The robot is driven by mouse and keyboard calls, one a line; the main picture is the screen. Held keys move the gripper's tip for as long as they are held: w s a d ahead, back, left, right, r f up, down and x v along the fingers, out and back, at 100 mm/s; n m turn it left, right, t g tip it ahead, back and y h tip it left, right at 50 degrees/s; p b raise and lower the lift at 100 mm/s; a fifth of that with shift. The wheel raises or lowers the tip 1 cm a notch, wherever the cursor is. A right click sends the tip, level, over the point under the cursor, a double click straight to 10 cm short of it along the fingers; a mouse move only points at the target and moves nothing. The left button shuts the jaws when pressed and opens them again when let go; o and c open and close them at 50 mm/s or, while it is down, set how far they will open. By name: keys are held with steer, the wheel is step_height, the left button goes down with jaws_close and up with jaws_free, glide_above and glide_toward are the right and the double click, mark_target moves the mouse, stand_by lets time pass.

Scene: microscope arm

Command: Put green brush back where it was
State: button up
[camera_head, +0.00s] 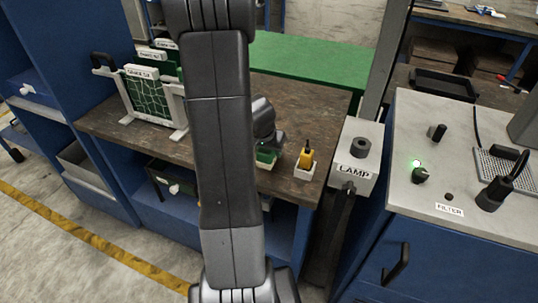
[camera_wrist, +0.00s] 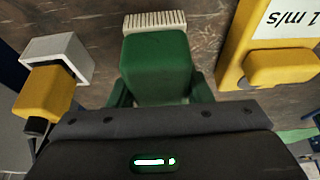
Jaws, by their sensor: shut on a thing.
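The green brush (camera_wrist: 157,66) is in my gripper (camera_wrist: 160,92), with its pale bristles (camera_wrist: 155,21) pointing away from the wrist, over the brown bench top. In the head view the green brush (camera_head: 266,157) shows only in part beside my arm, near the bench's front right, and my gripper (camera_head: 268,146) is shut on it. I cannot tell whether the bristles touch the bench. An empty place for the brush is not clear in either view.
A yellow-handled tool (camera_head: 306,157) stands in a white holder (camera_head: 304,169) just right of the brush. In the wrist view a yellow device (camera_wrist: 262,50) marked "1 m/s" lies close on the other side. A rack with green panels (camera_head: 146,98) stands left; the LAMP post (camera_head: 355,155) is right.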

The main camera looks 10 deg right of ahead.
steer(key=shift+f, duration=0.9)
steer(key=shift+f+b, duration=0.15)
steer(key=shift+b, duration=0.15)
steer(key=o, duration=0.9)
steer(key=shift+r+p, duration=0.35)
steer(key=shift+r, duration=0.05)
steer(key=p+v, duration=0.1)
steer(key=v, duration=1)
steer(key=shift+a+r, duration=0.1)
steer(key=shift+r, duration=0.15)
